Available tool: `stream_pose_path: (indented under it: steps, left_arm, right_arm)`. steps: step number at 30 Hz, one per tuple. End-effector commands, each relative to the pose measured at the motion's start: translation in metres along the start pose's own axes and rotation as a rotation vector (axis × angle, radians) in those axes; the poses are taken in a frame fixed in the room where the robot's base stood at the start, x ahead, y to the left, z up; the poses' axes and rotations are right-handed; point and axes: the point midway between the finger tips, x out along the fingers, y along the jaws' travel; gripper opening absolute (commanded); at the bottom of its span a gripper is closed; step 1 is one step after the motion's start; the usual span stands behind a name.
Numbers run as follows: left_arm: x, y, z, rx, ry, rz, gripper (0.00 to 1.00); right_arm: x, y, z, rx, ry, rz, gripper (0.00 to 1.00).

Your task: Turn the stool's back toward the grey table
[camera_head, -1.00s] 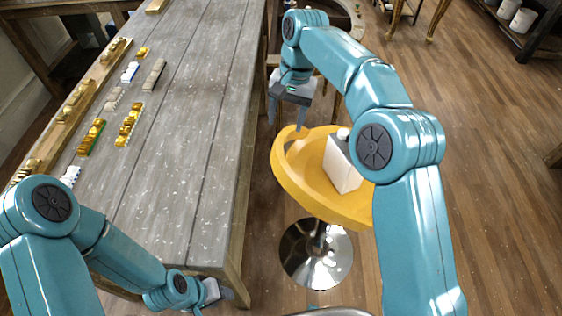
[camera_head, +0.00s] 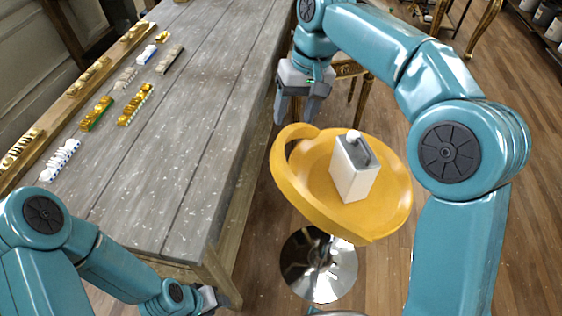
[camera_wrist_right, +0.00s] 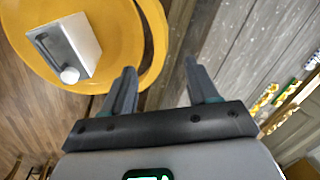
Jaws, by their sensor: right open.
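The yellow stool (camera_head: 392,205) stands right of the grey table (camera_head: 205,85), on a round chrome foot. Its raised back (camera_head: 285,180), a curved band with a gap under it, is on the left side, toward the table. The stool's seat and back also show in the right wrist view (camera_wrist_right: 110,18). My right gripper (camera_head: 298,112) is open and empty at the far end of the back. In the right wrist view, the back's rim lies just beyond the fingers (camera_wrist_right: 160,75); contact cannot be told. My left gripper (camera_head: 208,298) is low by the table's near corner, its fingers unclear.
A white box with a round knob (camera_head: 354,172) stands on the seat. Several gold and white small pieces (camera_head: 97,113) lie in rows on the table, beside a wooden rail (camera_head: 75,92). Gilt-legged furniture (camera_head: 483,30) stands behind.

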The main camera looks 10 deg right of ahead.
Motion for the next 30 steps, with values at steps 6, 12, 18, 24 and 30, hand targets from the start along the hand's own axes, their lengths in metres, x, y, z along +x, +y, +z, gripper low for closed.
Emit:
stream_pose_path:
  steps: [6,12,18,24,30]
  left_arm:
    - [0.007,-0.002,0.000,0.001,0.000,0.000,0.43]
    - [0.010,-0.003,0.000,0.001,0.000,0.000,0.43]
    - [0.010,-0.004,0.000,0.001,0.000,0.000,0.43]
    - [0.010,-0.003,0.000,0.001,0.000,0.000,0.43]
    - [0.010,-0.003,0.000,0.001,0.000,0.000,0.43]
  right_arm:
    - [0.045,0.000,0.000,0.001,-0.007,0.002,0.59]
    - [0.092,0.000,0.000,0.000,-0.007,0.002,0.59]
    - [0.132,0.001,-0.001,0.000,-0.005,0.001,0.59]
    - [0.152,0.002,-0.001,0.000,-0.003,0.001,0.59]
    - [0.157,0.002,-0.001,-0.001,-0.003,0.001,0.59]
